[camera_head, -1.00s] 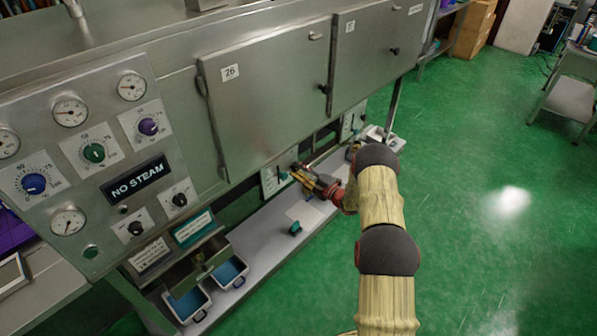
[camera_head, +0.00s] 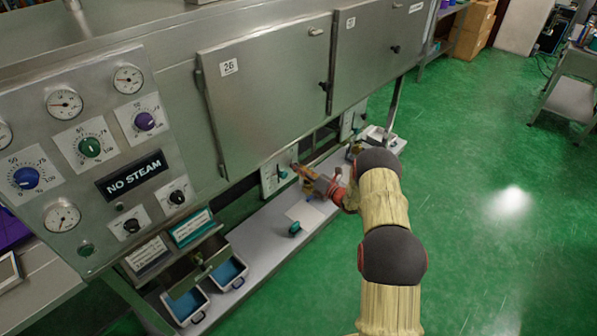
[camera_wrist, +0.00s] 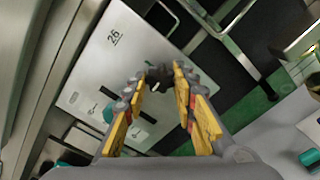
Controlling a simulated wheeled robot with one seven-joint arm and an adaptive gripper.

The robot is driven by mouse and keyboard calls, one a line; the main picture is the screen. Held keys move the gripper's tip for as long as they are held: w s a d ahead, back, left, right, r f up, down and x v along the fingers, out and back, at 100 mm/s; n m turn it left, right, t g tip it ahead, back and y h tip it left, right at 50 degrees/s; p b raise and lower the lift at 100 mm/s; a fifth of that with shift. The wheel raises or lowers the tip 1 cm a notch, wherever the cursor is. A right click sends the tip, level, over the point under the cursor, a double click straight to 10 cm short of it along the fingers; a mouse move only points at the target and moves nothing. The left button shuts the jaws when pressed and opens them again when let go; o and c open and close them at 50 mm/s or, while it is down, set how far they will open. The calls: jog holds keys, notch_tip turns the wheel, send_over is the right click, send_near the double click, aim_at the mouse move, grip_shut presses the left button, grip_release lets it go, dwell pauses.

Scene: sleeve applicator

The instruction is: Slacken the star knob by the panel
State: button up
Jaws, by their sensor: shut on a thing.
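The black star knob (camera_wrist: 158,76) shows between my fingertips in the wrist view, at the edge of the white panel (camera_wrist: 118,70) marked 26. In the head view the panel (camera_head: 270,180) is low under the door numbered 26, and the knob is mostly hidden by my gripper. My gripper (camera_head: 304,172) reaches the panel from the right. In the wrist view its yellow-padded fingers (camera_wrist: 160,80) are shut on the knob from both sides. How loose the knob is cannot be told.
A teal handle (camera_wrist: 109,112) sits on the panel close to my left finger. Another teal part (camera_head: 295,229) rests on the grey shelf (camera_head: 262,262) below. Blue-lined bins (camera_head: 228,272) stand at lower left.

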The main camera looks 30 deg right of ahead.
jog(key=n+b, duration=0.2)
jog(key=n, duration=0.6)
jog(key=n+b, duration=0.2)
jog(key=n, duration=0.7)
jog(key=shift+d+f+b, duration=0.1)
jog(key=shift+f+b, duration=0.1)
jog(key=shift+b, duration=0.1)
dwell(0.3)
jog(key=o, duration=0.8)
jog(key=shift+o, duration=1.4)
jog(key=shift+o, duration=0.4)
jog(key=shift+r, duration=0.1)
jog(key=v, duration=1.2)
